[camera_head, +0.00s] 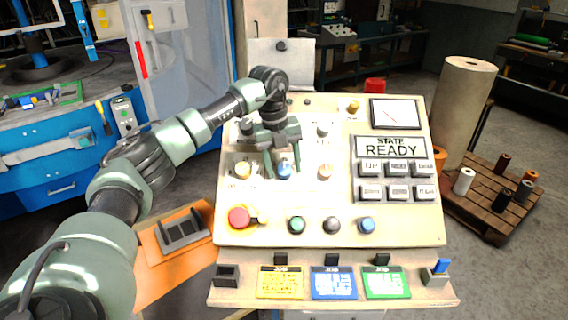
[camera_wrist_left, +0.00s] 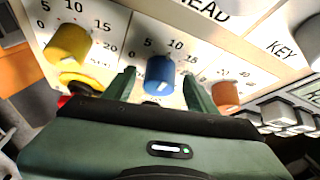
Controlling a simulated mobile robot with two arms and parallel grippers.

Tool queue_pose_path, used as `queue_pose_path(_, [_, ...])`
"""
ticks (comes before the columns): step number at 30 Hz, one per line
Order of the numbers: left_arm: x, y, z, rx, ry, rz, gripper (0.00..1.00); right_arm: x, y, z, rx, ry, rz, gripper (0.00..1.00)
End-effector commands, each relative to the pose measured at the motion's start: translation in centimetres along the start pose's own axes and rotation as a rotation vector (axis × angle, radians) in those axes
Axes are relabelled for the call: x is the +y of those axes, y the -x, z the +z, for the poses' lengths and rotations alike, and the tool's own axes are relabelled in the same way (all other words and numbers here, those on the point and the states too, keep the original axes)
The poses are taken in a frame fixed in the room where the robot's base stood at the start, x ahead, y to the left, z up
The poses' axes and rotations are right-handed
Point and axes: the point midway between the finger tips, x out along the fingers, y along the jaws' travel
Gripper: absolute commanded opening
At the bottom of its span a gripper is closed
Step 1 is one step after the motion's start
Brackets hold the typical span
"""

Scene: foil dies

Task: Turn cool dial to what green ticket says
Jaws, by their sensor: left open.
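A blue dial (camera_head: 285,171) sits in the middle of the row of three dials on the slanted console. My left gripper (camera_head: 283,168) is open, its fingers on either side of the blue dial. In the left wrist view the blue dial (camera_wrist_left: 160,74) stands between the two fingertips (camera_wrist_left: 160,85), with gaps visible on both sides. Its scale shows 5, 10 and 15, and a white mark shows on its near face. The dial's name label is hidden. The green ticket (camera_head: 386,284) stands on the front ledge, right of the other tickets; its writing is too small to read.
A yellow dial (camera_wrist_left: 68,43) and an orange dial (camera_wrist_left: 225,93) flank the blue one. A red button (camera_head: 239,217) is at the console's lower left. A yellow ticket (camera_head: 280,283) and blue ticket (camera_head: 333,284) share the ledge. The display (camera_head: 391,147) reads STATE READY.

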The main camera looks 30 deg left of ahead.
Motion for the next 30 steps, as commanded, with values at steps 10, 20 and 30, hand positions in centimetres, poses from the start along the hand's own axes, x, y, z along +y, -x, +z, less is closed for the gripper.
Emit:
queue_pose_path(10, [0.0,-0.2,0.0,0.000,-0.001,0.000,0.35,0.2,0.0,-1.5,0.023,0.000,0.002,0.36])
queue_pose_path(20, [0.0,-0.1,0.0,0.000,-0.008,0.005,0.00,0.0,0.1,-0.5,0.008,0.000,0.000,0.36])
queue_pose_path(30, [-0.3,0.1,0.0,0.000,-0.130,0.088,0.00,-0.1,1.6,-0.6,0.008,-0.001,-0.002,0.36])
